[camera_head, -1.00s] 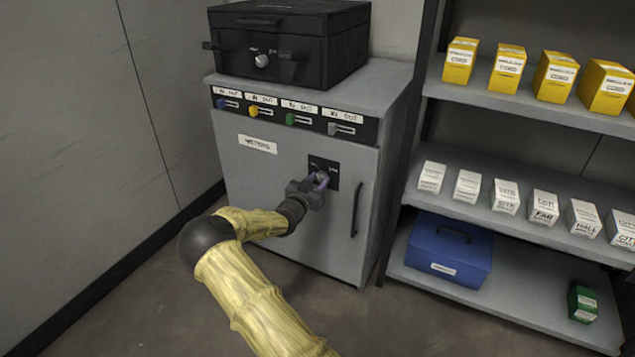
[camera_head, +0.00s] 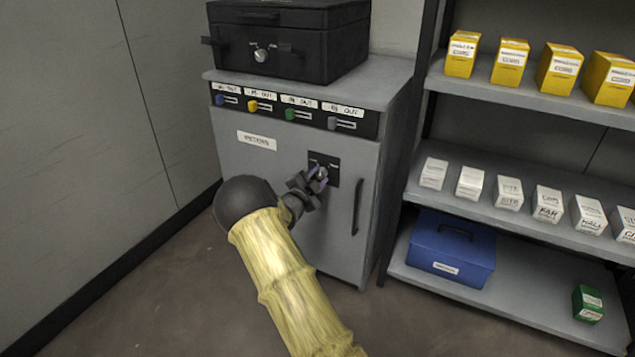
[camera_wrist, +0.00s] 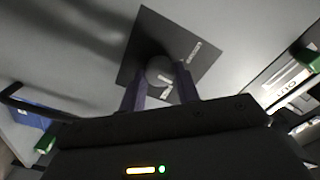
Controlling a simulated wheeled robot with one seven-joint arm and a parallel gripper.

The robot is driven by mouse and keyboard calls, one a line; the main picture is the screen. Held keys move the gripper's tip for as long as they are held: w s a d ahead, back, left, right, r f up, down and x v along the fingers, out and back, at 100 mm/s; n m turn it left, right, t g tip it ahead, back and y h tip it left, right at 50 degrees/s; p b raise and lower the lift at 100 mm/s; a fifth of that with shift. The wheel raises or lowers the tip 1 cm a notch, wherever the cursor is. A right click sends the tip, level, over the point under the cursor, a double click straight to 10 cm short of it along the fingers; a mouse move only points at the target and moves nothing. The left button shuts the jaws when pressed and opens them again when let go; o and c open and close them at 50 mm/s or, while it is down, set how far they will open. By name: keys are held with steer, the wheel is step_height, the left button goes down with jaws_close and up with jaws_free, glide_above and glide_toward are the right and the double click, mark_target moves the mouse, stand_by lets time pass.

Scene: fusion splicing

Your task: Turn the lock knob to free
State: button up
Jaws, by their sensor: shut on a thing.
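The lock knob (camera_head: 322,173) is a small pale grey knob on a black plate (camera_head: 331,162) on the grey cabinet's door. In the wrist view the round knob (camera_wrist: 160,71) sits between my two purple fingers, over the dark plate (camera_wrist: 186,45). My gripper (camera_head: 318,181) is shut on the knob; its fingertips (camera_wrist: 160,80) are on either side of it. The gripper appears tilted in the head view. The fingers partly hide the knob, and the marks on its plate are too small to read.
The door handle (camera_head: 357,207) stands right of the knob. Several coloured sliders (camera_head: 290,114) line the cabinet top, with a black case (camera_head: 290,45) above. Shelves at right hold yellow boxes (camera_head: 510,62), white boxes (camera_head: 469,183) and a blue box (camera_head: 450,248). The floor is clear at left.

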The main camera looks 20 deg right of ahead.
steer(key=m+b, duration=0.4)
steer(key=m, duration=0.1)
steer(key=shift+f, duration=0.15)
steer(key=shift+m+b, duration=0.95)
steer(key=shift+m, duration=0.45)
steer(key=o, duration=1)
steer(key=p+v, duration=0.6)
steer(key=v, duration=1.1)
steer(key=shift+s+a, duration=0.15)
steer(key=shift+a, duration=0.05)
